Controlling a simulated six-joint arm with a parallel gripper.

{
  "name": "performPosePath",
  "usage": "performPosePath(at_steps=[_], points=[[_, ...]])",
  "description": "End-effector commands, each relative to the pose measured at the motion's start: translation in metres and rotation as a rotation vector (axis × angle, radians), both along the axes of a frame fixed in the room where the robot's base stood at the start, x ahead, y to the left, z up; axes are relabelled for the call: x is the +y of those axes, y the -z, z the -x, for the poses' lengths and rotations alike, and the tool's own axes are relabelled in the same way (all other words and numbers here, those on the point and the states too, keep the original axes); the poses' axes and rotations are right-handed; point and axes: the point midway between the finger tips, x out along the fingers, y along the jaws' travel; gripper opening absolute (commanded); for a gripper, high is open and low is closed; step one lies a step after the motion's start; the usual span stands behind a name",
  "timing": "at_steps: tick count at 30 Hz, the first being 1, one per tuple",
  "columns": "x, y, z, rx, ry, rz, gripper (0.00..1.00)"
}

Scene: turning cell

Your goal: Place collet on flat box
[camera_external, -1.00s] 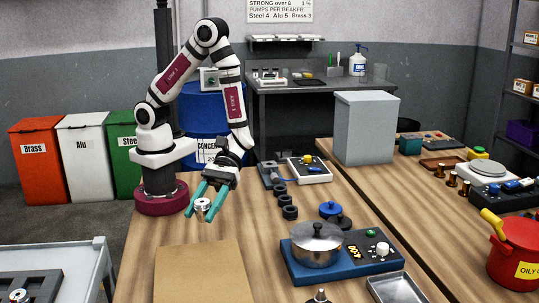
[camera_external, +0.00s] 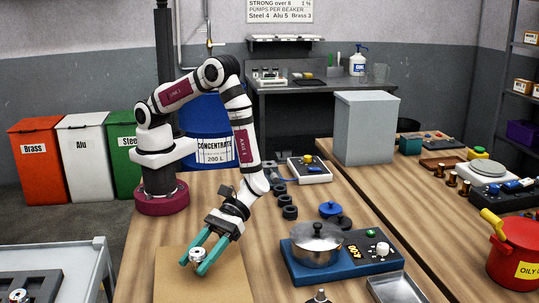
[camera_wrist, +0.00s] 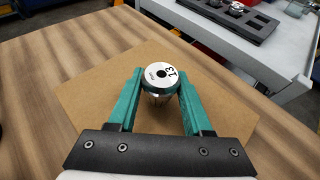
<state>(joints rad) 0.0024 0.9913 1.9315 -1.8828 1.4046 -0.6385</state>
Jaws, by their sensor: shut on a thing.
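The collet (camera_external: 196,255) is a small silver cylinder. In the wrist view the collet (camera_wrist: 160,75) shows a round top face marked "13" with a dark central hole. My gripper (camera_external: 198,262) has teal fingers shut on the collet, one on each side; the fingers also show in the wrist view (camera_wrist: 159,88). The flat box (camera_external: 228,284) is a brown cardboard sheet-like box on the wooden table, and it also shows in the wrist view (camera_wrist: 85,98). The collet is over the flat box near its back part. I cannot tell if its underside touches the box.
A blue hotplate unit with a steel pot (camera_external: 316,245) stands right of the box. Black rings (camera_external: 289,212) lie in a row behind it. A metal tray (camera_external: 397,288) is at the front right. A grey cart (camera_external: 80,270) stands left of the table.

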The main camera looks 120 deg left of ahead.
Motion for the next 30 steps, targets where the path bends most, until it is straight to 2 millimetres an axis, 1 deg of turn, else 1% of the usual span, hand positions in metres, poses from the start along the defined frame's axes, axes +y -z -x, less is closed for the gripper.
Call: performPosePath(at_steps=[1,3,12,13,17,18,25,27,30], points=[[0.0,0.008,0.0,0.001,0.0,0.0,0.0],[0.0,0.012,0.0,-0.001,0.0,0.0,0.0],[0.0,0.015,0.0,-0.001,0.0,0.0,0.0],[0.0,0.015,0.0,-0.001,0.0,0.0,0.53],[0.0,0.014,0.0,-0.002,0.001,0.0,0.77],[0.0,0.014,0.0,-0.002,0.001,0.0,0.8],[0.0,0.014,0.0,-0.002,0.0,0.0,0.8],[0.0,0.011,0.0,-0.004,0.001,0.0,0.8],[0.014,0.005,-0.001,-0.005,-0.003,0.0,0.8]])
